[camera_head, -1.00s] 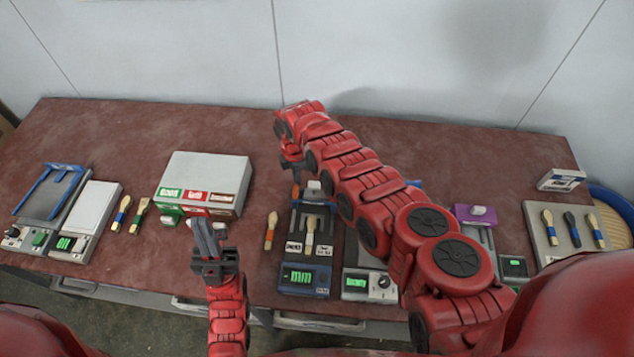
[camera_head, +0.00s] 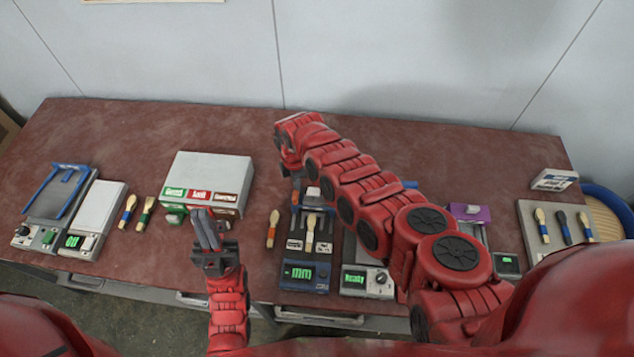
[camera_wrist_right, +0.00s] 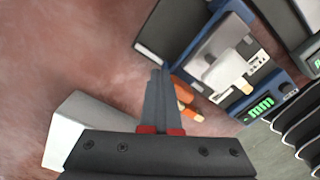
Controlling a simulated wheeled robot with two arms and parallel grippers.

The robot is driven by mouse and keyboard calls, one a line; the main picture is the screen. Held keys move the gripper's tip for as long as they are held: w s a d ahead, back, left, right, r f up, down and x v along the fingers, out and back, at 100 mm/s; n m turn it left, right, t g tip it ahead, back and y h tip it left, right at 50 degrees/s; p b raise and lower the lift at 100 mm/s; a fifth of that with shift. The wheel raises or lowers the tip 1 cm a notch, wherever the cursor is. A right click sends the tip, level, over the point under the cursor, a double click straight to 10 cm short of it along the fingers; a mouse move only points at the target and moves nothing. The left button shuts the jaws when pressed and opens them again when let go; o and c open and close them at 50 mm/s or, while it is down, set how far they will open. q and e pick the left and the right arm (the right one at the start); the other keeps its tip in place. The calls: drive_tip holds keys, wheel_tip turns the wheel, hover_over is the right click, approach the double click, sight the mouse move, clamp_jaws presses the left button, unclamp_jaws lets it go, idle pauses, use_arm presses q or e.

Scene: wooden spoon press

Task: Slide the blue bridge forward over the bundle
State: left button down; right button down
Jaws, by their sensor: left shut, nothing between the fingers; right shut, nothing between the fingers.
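The blue gauge (camera_head: 303,276) with a green display stands near the table's front, right of centre. A small bundle of wooden spoons (camera_head: 311,224) lies on its bed. Contact with the bridge cannot be told. My left gripper (camera_head: 206,229) is shut and empty, in front of the white box.
An orange-handled spoon (camera_head: 273,229) lies left of the gauge. The white box (camera_head: 208,168) with coloured labels stands further left. The grey device (camera_head: 367,281) reading Ready is close on the right. My right arm hides much of the table behind it.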

sight(296, 195)
drive_tip(key=shift+s+a+r+p, duration=0.1)
drive_tip(key=shift+s+a+p, duration=0.05)
drive_tip(key=shift+s+p, duration=0.6)
drive_tip(key=shift+s+a+p, duration=0.1)
drive_tip(key=shift+s+p, duration=0.3)
drive_tip(key=shift+p, duration=0.5)
drive_tip(key=shift+s+f, duration=0.2)
drive_tip(key=shift+f, duration=0.05)
drive_tip(key=shift+s+a, duration=0.1)
drive_tip(key=shift+s, duration=0.75)
drive_tip(key=shift+s+a+r, duration=0.1)
drive_tip(key=shift+w+b, duration=0.4)
drive_tip(key=shift+b, duration=0.45)
drive_tip(key=shift+w+b, duration=0.25)
drive_tip(key=shift+b, duration=0.1)
drive_tip(key=r+p, duration=0.2)
drive_tip(key=shift+d+r+p, duration=0.2)
drive_tip(key=shift+r+p, duration=0.1)
drive_tip(key=shift+r, duration=2.2)
